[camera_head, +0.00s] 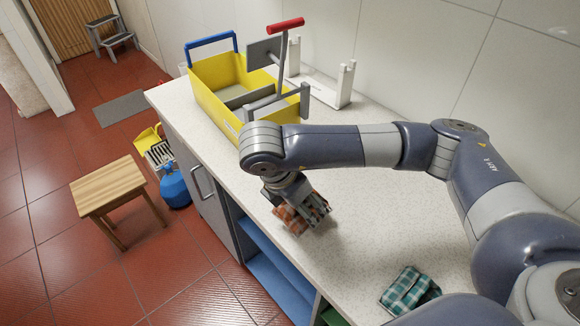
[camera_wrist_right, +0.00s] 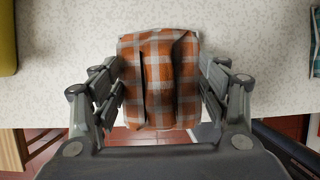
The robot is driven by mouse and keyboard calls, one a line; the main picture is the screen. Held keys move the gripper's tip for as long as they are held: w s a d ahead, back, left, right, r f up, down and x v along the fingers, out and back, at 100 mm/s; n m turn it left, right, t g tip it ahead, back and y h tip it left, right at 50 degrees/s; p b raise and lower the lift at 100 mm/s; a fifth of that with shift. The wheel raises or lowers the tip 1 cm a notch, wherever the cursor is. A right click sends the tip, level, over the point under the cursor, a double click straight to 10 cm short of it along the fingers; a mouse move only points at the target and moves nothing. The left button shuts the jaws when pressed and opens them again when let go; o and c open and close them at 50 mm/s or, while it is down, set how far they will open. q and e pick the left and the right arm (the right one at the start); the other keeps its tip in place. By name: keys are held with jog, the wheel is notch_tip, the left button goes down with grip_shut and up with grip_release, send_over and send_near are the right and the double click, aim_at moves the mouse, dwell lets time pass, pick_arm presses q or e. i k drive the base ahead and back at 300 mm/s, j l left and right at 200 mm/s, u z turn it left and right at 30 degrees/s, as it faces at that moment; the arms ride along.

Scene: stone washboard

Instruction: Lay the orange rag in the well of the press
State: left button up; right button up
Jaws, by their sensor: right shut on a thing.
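The orange checked rag (camera_head: 293,217) is in my right gripper (camera_head: 300,205), at the front edge of the counter. In the right wrist view the folded rag (camera_wrist_right: 158,80) sits between the two fingers of my right gripper (camera_wrist_right: 160,95), which is shut on it. I cannot tell whether the rag still touches the counter. The press is a yellow tub (camera_head: 215,105) with a blue handle, a grey plate and a red-topped lever (camera_head: 285,24), standing farther back on the counter. My forearm partly covers its near end, and its well is only partly seen. My left gripper is not in view.
A green checked rag (camera_head: 408,290) lies on the speckled counter (camera_head: 375,215) at the front right. A white stand (camera_head: 340,88) is by the wall behind the press. A wooden stool (camera_head: 108,186) and blue bottle (camera_head: 174,186) are on the floor. The mid-counter is mostly clear.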

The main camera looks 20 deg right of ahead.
aim_at(260, 114)
jog(key=k+j, duration=0.25)
jog(key=k, duration=0.15)
jog(key=k+j, duration=0.25)
jog(key=k, duration=0.2)
